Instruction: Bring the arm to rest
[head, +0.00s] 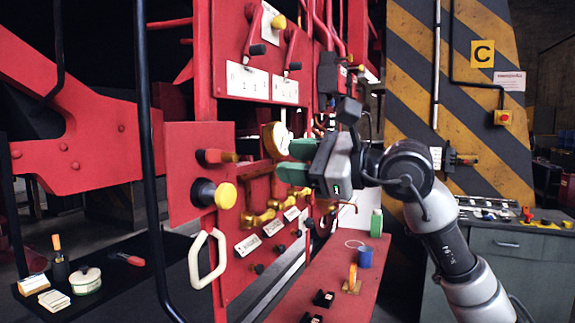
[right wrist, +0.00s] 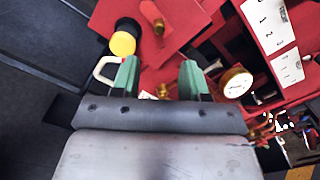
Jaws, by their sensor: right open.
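My right gripper (head: 290,161) has two green fingers and is in front of the red control panel (head: 185,137), its arm coming in from the right. The fingers are apart with nothing between them; they also show spread in the right wrist view (right wrist: 159,78). In the head view the fingers overlap part of the panel near the brass gauge (head: 274,138) and brass handles (head: 262,218); I cannot tell the exact gap. The gauge is right of the fingers in the right wrist view (right wrist: 236,83). My left gripper is not in view.
A yellow-capped knob (head: 225,196) and a white loop handle (head: 207,259) stick out from the panel. A red bench (head: 327,283) below carries a blue cup (head: 365,257) and a green bottle (head: 376,222). A grey cabinet (head: 520,262) stands at right, beside a striped pillar (head: 400,60).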

